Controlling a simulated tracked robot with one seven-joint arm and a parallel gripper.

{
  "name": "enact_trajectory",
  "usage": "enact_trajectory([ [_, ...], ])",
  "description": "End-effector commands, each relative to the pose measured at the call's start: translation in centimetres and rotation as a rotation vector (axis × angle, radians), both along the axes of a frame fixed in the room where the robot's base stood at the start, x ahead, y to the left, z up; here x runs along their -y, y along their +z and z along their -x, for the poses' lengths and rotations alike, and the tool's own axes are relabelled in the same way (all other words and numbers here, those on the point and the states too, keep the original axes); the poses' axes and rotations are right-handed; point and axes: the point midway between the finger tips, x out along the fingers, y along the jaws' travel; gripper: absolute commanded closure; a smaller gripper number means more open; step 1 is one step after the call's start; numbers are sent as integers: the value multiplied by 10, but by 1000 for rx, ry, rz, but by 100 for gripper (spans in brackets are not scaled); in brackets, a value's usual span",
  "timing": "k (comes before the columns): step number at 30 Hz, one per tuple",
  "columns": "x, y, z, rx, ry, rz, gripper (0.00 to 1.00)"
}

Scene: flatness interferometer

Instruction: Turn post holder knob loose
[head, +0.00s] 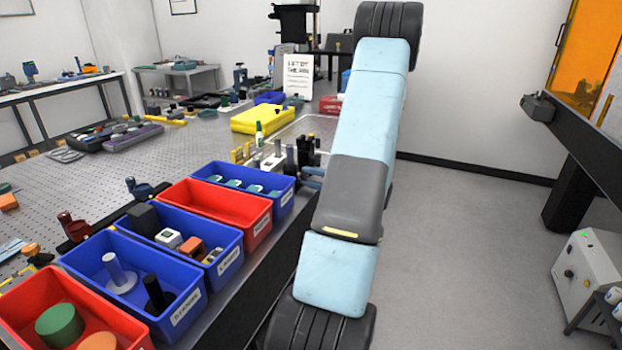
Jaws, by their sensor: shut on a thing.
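Dark post holders (304,151) stand at the right edge of the optical table, just left of my arm. A slimmer dark post (290,158) stands beside them. My gripper (309,174) shows only as a small blue-grey part at the left side of my arm, low by the post holders. It is shut on what appears to be the post holder knob. The knob itself and the contact are too small and too hidden by my arm to make out.
Blue bins (284,203) and red bins (262,232) line the table's front edge. The floor (470,250) between is clear.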

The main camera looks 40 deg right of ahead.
Motion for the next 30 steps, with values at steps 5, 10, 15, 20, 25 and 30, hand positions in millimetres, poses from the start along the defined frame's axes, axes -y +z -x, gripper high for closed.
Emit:
enact_trajectory([
  [5, -3, -4, 2, -11, 4, -6, 97],
  [10, -2, -3, 1, -8, 2, -5, 51],
  [15, -1, -2, 1, -6, 2, -4, 41],
  [20, -1, -2, 1, -5, 1, -3, 41],
  [25, 4, -2, 9, -5, -1, -2, 41],
  [30, 15, -3, 35, -5, -3, -2, 41],
])
